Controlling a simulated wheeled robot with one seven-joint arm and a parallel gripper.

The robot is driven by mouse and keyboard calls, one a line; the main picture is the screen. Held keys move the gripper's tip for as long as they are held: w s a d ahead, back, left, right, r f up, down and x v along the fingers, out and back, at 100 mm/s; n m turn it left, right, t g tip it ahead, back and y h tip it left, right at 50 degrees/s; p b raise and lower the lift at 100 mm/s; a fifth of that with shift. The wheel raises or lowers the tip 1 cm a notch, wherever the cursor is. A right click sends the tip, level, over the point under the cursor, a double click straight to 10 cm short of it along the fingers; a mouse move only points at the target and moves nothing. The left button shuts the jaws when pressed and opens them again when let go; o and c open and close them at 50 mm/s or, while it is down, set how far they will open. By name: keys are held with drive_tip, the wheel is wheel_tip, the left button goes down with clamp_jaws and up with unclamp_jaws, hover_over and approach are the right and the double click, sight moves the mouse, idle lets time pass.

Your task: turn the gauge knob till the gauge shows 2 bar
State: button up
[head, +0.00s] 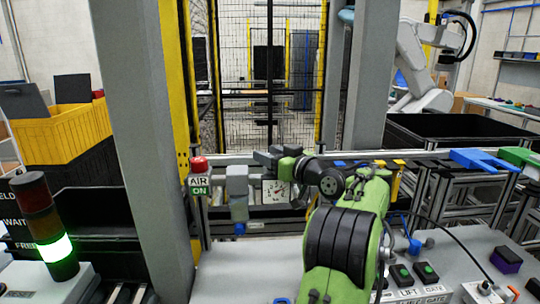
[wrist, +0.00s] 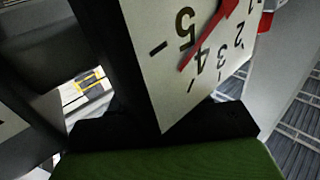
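The gauge (head: 275,191) is a white square dial behind and beneath my gripper in the head view. In the wrist view the gauge face (wrist: 165,85) is close and tilted, with the digits 2 to 5 visible. Its red needle (wrist: 205,41) points between the 4 and 5 marks. My gripper (head: 267,155) is at the gauge's upper edge in the head view. Its dark fingers are partly seen beside the gauge in the wrist view, but their gap is unclear. The gauge knob is hidden, so I cannot tell whether my gripper touches it.
A grey valve body (head: 237,185) with a blue lower end hangs left of the gauge. A red-topped AIR ON post (head: 200,178) stands farther left. A stack light (head: 45,220) glows green at left. Push buttons (head: 414,272) sit on the panel at lower right.

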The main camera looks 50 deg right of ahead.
drive_tip(key=o, duration=0.3)
drive_tip(key=shift+s+a+b, duration=0.35)
drive_tip(key=shift+s+a, duration=0.1)
drive_tip(key=shift+s, duration=2.15)
drive_tip(key=shift+s+a+b, duration=0.4)
drive_tip(key=shift+s+a, duration=0.05)
drive_tip(key=shift+s, duration=2.1)
drive_tip(key=shift+s+a+b, duration=0.35)
drive_tip(key=shift+s+a, duration=0.1)
drive_tip(key=shift+s, duration=2.15)
